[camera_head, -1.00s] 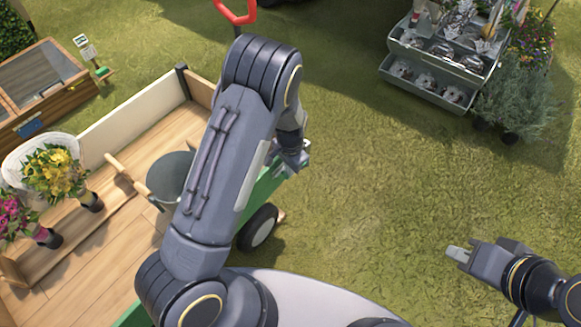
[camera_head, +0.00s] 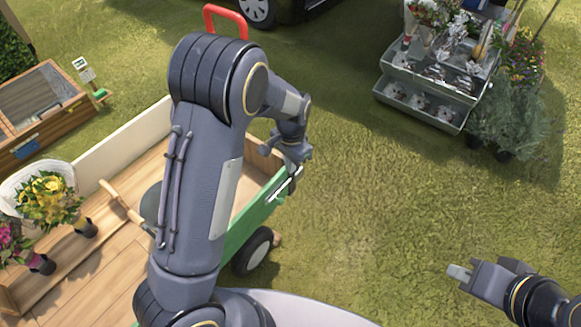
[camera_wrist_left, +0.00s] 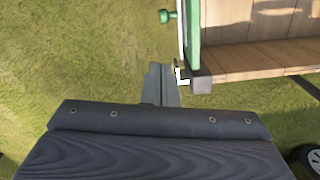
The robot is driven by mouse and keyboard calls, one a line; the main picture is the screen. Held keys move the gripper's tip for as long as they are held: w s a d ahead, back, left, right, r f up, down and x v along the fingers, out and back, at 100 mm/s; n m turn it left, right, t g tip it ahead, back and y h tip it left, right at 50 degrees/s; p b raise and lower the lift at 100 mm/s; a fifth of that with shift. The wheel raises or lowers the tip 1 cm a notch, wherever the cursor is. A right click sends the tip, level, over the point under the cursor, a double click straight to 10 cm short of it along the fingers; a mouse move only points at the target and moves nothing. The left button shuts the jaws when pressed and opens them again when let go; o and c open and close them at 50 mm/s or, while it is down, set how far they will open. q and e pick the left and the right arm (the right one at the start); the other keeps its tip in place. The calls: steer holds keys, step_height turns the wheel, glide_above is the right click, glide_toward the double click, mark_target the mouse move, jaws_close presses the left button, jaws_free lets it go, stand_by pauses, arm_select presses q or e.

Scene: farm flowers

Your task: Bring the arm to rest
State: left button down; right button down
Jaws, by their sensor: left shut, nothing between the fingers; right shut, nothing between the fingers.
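My left arm (camera_head: 205,180) comes up from the bottom, bends at the elbow, and reaches down to the right. Its gripper (camera_head: 284,189) is shut and empty, hanging over or beside the green side of the wooden cart (camera_head: 245,218). In the left wrist view, the shut fingers (camera_wrist_left: 160,84) point toward the grass, just left of a corner of the cart (camera_wrist_left: 235,58). I cannot tell whether they touch it. My right gripper (camera_head: 459,273) is shut and empty over the grass at the lower right.
The cart holds flower bouquets (camera_head: 45,200) and a grey bucket (camera_head: 150,205), partly hidden by my arm. A red handle (camera_head: 225,12) stands behind the arm. A tiered metal flower stand (camera_head: 425,105) is at the upper right. Open grass (camera_head: 370,200) lies between.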

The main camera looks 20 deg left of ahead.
stand_by(0.4)
arm_select(q)
steer(key=s+a+r+n+t+h+p, duration=0.1)
steer(key=s+a+r+n+t+h, duration=0.15)
steer(key=s+r, duration=0.7)
steer(key=s+a+r+n+t+h+p, duration=0.15)
steer(key=s+r+n, duration=0.25)
steer(key=s+r, duration=0.5)
steer(key=s+r+n+t+p, duration=0.1)
steer(key=s+r, duration=0.1)
steer(key=s, duration=0.5)
steer(key=shift+s+a+r+n+t, duration=0.2)
steer(key=shift+s+r+n+t, duration=0.1)
steer(key=shift+n+t, duration=0.1)
steer(key=shift+w, duration=0.1)
